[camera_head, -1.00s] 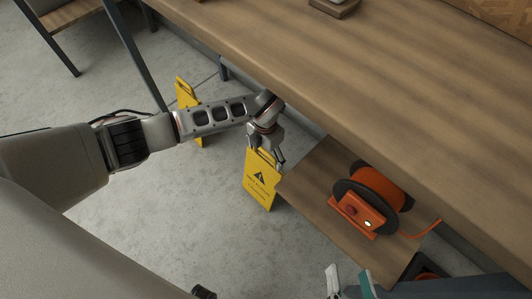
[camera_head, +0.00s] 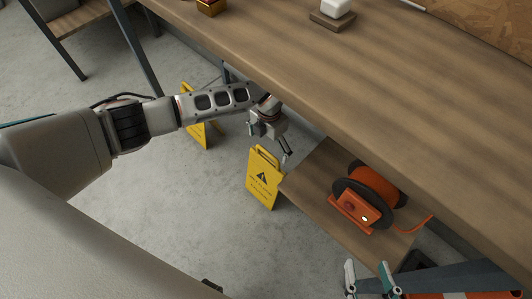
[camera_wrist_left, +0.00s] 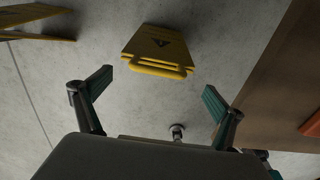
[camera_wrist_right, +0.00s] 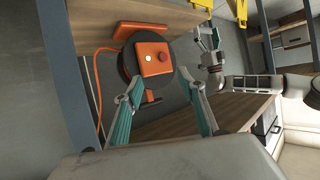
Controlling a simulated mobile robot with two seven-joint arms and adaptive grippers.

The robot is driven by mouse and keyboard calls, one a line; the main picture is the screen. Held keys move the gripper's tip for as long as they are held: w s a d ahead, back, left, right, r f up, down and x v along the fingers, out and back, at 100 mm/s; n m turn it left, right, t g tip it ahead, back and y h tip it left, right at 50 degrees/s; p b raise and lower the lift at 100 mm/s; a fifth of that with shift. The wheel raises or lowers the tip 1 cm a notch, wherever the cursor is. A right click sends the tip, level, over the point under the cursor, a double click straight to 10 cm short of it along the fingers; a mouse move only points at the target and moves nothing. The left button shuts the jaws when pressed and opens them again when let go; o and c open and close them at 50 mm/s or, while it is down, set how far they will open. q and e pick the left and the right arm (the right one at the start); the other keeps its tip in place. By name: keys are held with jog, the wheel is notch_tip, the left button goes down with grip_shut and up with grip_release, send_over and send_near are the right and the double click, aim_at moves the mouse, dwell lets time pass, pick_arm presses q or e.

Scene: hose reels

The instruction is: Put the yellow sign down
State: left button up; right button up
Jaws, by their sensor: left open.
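The yellow sign (camera_head: 264,182) with a black warning triangle stands upright on the concrete floor, beside the low wooden board. My left gripper (camera_head: 270,148) is just above its top handle, open and apart from it. In the left wrist view the sign (camera_wrist_left: 157,45) and its handle lie ahead of the spread fingers (camera_wrist_left: 158,86), with nothing between them. A second yellow sign (camera_head: 194,132) stands further left, partly hidden by my left arm. My right gripper (camera_head: 368,270) is open and empty at the lower right; its spread fingers (camera_wrist_right: 160,88) also show in the right wrist view.
An orange hose reel (camera_head: 376,185) with an orange control box sits on the low wooden board (camera_head: 315,185), right of the sign. The long wooden bench top (camera_head: 350,80) overhangs close to my left gripper.

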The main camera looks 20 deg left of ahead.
pick_arm(q)
notch_tip(320, 180, up, 5)
jog(key=shift+r+p, duration=0.1)
jog(key=shift+p, duration=0.65)
pick_arm(e)
jog(key=shift+s+d+f, duration=0.6)
jog(key=shift+d+f, duration=0.05)
jog(key=shift+f, duration=0.25)
